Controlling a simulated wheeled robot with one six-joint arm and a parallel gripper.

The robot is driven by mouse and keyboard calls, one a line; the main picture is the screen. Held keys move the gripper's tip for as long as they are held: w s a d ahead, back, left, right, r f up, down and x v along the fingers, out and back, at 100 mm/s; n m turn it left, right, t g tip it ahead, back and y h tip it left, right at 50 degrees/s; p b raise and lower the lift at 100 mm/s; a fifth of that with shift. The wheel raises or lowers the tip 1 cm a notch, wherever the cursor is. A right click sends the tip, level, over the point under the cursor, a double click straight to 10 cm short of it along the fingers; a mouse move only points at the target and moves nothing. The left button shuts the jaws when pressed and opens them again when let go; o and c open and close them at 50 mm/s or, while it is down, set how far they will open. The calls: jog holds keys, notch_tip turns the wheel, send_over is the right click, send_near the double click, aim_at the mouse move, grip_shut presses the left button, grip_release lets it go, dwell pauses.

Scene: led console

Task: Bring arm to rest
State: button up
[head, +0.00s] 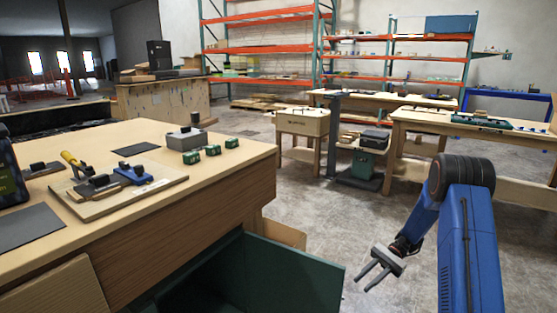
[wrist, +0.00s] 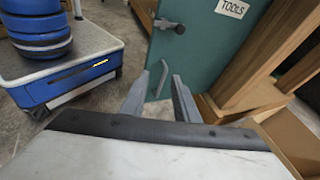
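My blue arm (head: 468,240) stands at the right of the head view, bent over with its wrist low. My gripper (head: 364,277) is open and empty above the concrete floor, its fingers pointing left and down. In the wrist view, its two grey fingers (wrist: 160,97) are spread apart with nothing held between them. A green panel (wrist: 195,50) labelled TOOLS, with a dark knob, lies beyond the fingers. I cannot tell how far the fingertips are from it.
A wooden workbench (head: 130,215) fills the left, bearing a board with a blue device and several small green blocks. An open dark green compartment (head: 290,275) juts from below it, left of my gripper. Tables and orange shelves (head: 262,48) stand behind.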

jog(key=s+a+r+n+t+h, duration=0.2)
jog(key=s+r+n+h, duration=0.15)
jog(key=s+r, duration=0.5)
jog(key=s+a+r+n+t+h, duration=0.15)
jog(key=s+r+h, duration=0.35)
jog(key=r, duration=0.6)
jog(key=s+r+n+t+h, duration=0.2)
jog(key=s+r+t, duration=0.1)
jog(key=s, duration=0.7)
jog(key=s+d+r+n+t+h, duration=0.1)
jog(key=s+t, duration=0.4)
jog(key=s, duration=0.6)
jog(key=shift+s+r+n+t+h, duration=0.25)
jog(key=shift+r+n+t+h, duration=0.15)
jog(key=shift+r+n, duration=0.8)
jog(key=shift+a, duration=0.1)
